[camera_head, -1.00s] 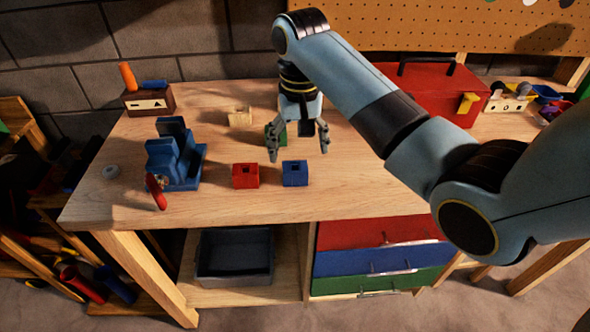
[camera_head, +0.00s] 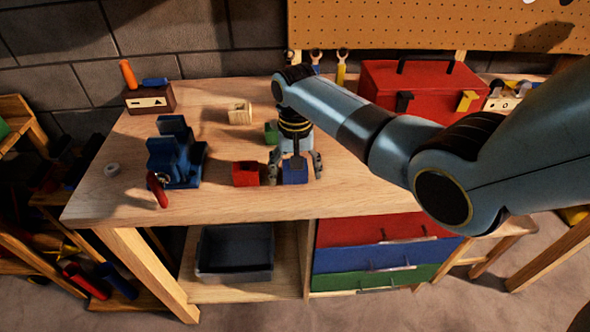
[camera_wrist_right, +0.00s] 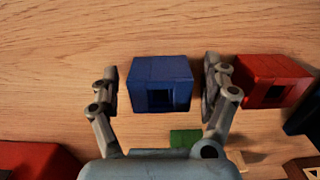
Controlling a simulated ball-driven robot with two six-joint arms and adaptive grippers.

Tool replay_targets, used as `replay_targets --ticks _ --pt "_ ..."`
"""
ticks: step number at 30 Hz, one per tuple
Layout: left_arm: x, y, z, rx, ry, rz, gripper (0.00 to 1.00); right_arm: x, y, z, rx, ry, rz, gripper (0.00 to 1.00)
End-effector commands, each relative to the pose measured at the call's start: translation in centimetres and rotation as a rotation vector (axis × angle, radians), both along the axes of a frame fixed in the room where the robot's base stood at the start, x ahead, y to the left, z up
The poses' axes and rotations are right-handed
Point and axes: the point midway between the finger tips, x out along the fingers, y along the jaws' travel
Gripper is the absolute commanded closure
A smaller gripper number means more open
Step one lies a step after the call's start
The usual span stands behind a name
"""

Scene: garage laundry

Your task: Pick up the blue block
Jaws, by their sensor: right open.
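The blue block (camera_head: 295,172) sits on the wooden workbench near its front edge, just right of a red block. My right gripper (camera_head: 296,168) has come down over it from above, with one finger on each side. In the right wrist view the blue block (camera_wrist_right: 160,84) lies between the two open fingers of the gripper (camera_wrist_right: 160,88), with a visible gap on the left and a smaller one on the right. The square hole in the block shows there. My left gripper is not in view.
The red block (camera_head: 246,173) stands close beside the gripper's finger. A green block (camera_head: 271,132) and a pale wooden block (camera_head: 240,114) are behind. A blue vise (camera_head: 174,158) is to the left, a red toolbox (camera_head: 422,90) at the back right. The bench front (camera_head: 225,205) is clear.

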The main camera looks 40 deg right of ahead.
Motion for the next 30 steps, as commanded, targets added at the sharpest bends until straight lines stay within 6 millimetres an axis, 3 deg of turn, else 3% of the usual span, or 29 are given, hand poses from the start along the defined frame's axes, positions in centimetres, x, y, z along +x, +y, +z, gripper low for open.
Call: replay_targets --ticks 6,20,30 --pt "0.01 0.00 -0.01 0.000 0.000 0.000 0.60 0.06 0.00 -0.05 0.000 -0.002 0.000 0.19" --pt "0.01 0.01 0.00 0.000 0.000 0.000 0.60 0.06 -0.02 -0.02 -0.001 -0.002 0.000 0.79" --pt "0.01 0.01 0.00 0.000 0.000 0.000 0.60 0.11 -0.04 0.46 -0.001 -0.003 0.000 0.80"
